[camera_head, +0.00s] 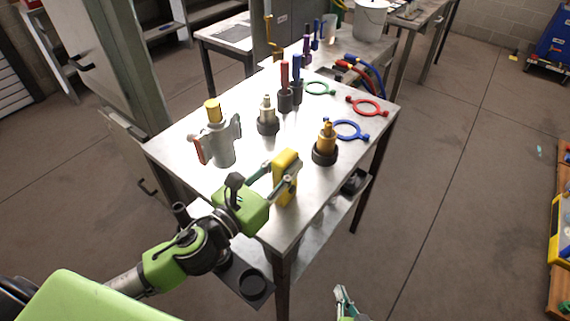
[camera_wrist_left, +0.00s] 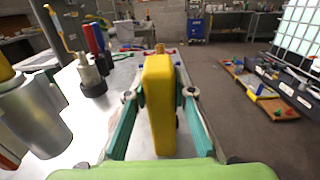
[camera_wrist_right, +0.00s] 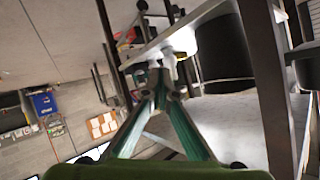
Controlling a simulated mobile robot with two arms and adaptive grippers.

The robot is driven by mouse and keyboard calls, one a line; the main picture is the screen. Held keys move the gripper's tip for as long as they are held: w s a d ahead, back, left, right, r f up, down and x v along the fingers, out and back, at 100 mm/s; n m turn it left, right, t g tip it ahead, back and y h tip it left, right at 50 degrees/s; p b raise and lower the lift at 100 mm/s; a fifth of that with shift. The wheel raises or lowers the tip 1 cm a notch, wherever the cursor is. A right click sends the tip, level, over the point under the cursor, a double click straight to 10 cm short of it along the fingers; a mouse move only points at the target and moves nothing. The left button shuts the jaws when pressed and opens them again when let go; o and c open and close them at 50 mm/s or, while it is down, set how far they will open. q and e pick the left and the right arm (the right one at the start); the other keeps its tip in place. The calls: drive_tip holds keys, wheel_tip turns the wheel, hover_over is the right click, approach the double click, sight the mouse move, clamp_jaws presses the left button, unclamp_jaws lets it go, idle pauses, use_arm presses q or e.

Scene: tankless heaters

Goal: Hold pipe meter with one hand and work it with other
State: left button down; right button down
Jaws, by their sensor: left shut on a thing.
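A yellow, upright, block-shaped device (camera_head: 287,180), which looks like the pipe meter, is between the fingers of my left gripper (camera_head: 280,171). The gripper is shut on it at the near edge of the steel table (camera_head: 240,205). In the left wrist view the yellow device (camera_wrist_left: 159,105) stands upright between the two green fingers, with its front hidden from me. My right gripper (camera_head: 344,298) is low, off the table's near right side, with only its tips showing in the head view. In the right wrist view its fingers (camera_wrist_right: 168,80) meet at the tips, with nothing seen between them.
A grey fitting with a yellow top (camera_head: 221,140) stands left on the table. Brass fittings on dark bases (camera_head: 326,145), red and blue handled tools (camera_head: 285,80) and coloured rings (camera_head: 367,107) stand or lie behind. A lower shelf (camera_head: 325,225) is under the tabletop.

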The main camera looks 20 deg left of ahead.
sight(292, 189)
drive_tip(key=w+a+r+m+t+y, duration=0.1)
drive_tip(key=w+a+r+t+y, duration=0.15)
drive_tip(key=r, duration=1.25)
drive_tip(key=w+a+r+m+t+y, duration=0.15)
drive_tip(key=a+r+t, duration=0.25)
drive_tip(key=r, duration=1.1)
drive_tip(key=shift+h, duration=0.4)
drive_tip(key=shift+w+a+f, duration=0.1)
drive_tip(key=shift+w+a, duration=0.45)
drive_tip(key=shift+a, duration=0.75)
drive_tip(key=shift+w+a, duration=0.6)
drive_tip(key=shift+a, duration=0.75)
drive_tip(key=shift+w+a+f, duration=0.1)
drive_tip(key=shift+w+a, duration=0.45)
drive_tip(key=shift+a, duration=0.75)
drive_tip(key=shift+w+a, duration=0.15)
drive_tip(key=shift+a, duration=0.25)
drive_tip(key=shift+a+r, duration=0.1)
drive_tip(key=shift+s+d, duration=0.2)
drive_tip(key=shift+d, duration=0.35)
